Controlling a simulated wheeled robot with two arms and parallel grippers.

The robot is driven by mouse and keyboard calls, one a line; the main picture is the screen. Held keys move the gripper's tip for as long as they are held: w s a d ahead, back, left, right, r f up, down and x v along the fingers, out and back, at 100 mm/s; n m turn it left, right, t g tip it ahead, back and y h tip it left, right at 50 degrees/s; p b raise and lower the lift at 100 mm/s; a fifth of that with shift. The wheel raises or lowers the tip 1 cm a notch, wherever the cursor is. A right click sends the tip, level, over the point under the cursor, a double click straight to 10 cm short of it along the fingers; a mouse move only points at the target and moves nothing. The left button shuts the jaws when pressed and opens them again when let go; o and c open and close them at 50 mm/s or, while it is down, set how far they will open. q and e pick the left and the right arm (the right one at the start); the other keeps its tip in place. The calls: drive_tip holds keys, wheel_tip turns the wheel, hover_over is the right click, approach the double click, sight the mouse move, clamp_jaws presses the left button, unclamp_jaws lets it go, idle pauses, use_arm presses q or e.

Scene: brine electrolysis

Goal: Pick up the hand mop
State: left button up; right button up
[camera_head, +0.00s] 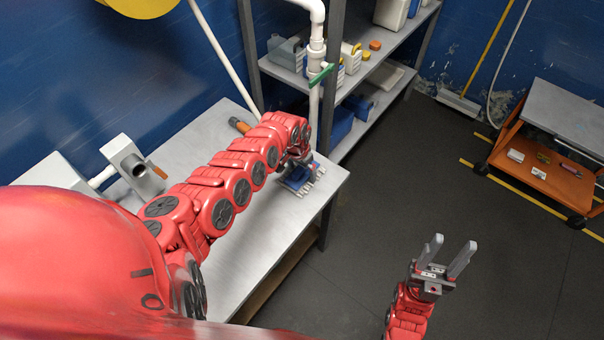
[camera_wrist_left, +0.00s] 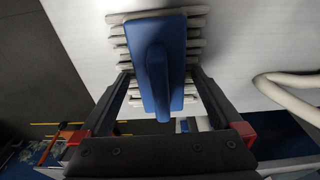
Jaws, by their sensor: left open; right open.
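The hand mop, a blue plate with a raised blue handle and pale strands sticking out at its sides, lies on the metal table near its right end, in the head view (camera_head: 296,184). In the left wrist view the hand mop (camera_wrist_left: 155,75) fills the upper middle. My left gripper (camera_wrist_left: 162,72) is open, with one finger at each side of the mop and the handle between them. I cannot tell whether the fingers touch it. In the head view the left arm partly hides the mop. My right gripper (camera_head: 453,243) is open and empty above the floor.
The metal table (camera_head: 270,228) holds an orange-handled tool (camera_head: 240,126) and a grey fitting (camera_head: 126,158). A white pipe (camera_head: 315,95) stands behind the table's right end. A shelf rack (camera_head: 350,82) is at the back. An orange cart (camera_head: 545,170) stands right. The floor between is clear.

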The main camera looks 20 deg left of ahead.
use_arm(q)
drive_tip(key=shift+w+f, duration=0.1)
drive_tip(key=shift+f, duration=0.2)
drive_tip(key=c, duration=1.3)
drive_tip(key=shift+o, duration=0.2)
drive_tip(key=shift+r, duration=0.15)
